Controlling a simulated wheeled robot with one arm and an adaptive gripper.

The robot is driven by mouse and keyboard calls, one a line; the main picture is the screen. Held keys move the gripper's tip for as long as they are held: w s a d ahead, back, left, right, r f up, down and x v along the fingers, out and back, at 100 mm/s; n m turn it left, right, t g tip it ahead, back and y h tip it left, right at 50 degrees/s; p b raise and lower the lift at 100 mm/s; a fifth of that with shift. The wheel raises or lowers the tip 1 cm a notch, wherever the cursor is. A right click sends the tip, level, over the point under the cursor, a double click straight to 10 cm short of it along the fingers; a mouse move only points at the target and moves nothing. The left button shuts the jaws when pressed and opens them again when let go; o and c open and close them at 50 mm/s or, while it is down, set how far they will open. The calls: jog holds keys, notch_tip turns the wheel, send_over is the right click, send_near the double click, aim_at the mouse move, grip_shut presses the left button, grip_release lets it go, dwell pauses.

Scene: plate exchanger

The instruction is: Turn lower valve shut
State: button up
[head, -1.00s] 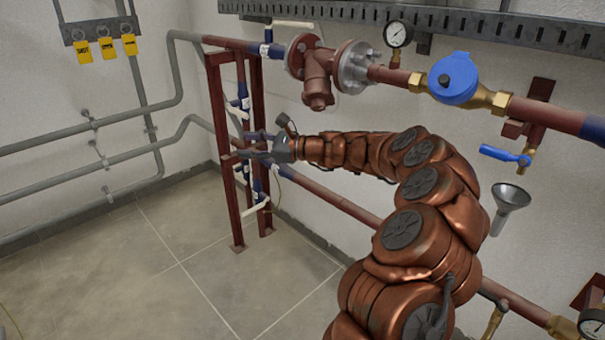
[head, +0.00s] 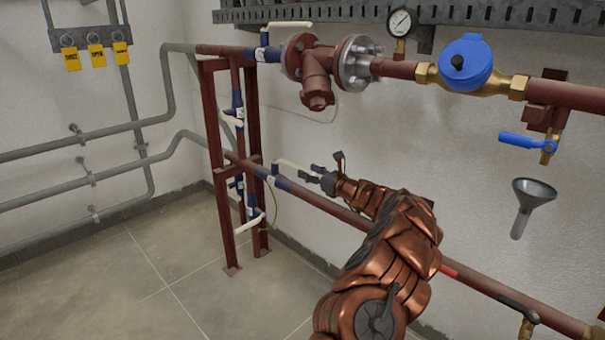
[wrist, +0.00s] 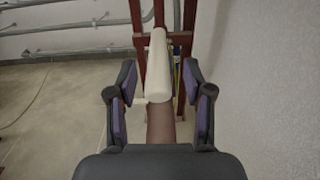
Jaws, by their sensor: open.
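The lower valve has a long white lever (head: 295,167) above a blue-marked body on the lower red pipe (head: 335,208). The lever runs roughly along the pipe, its free end toward my gripper (head: 312,174). In the wrist view the white lever (wrist: 158,65) points toward me, between and slightly ahead of my open fingers (wrist: 160,85). One purple-padded finger is on each side, with visible gaps to the lever. I cannot tell whether the tip lies fully inside the jaws. The valve body is mostly hidden behind the lever in the wrist view.
A red support frame (head: 213,165) with small white-levered valves stands beyond the lever. The wall (head: 460,210) is close on the right.

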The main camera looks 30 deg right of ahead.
aim_at(303, 168)
jog(key=shift+b+x, duration=0.3)
jog(key=shift+x, duration=1.25)
jog(key=shift+a, duration=0.1)
jog(key=shift+c, duration=0.2)
grip_shut()
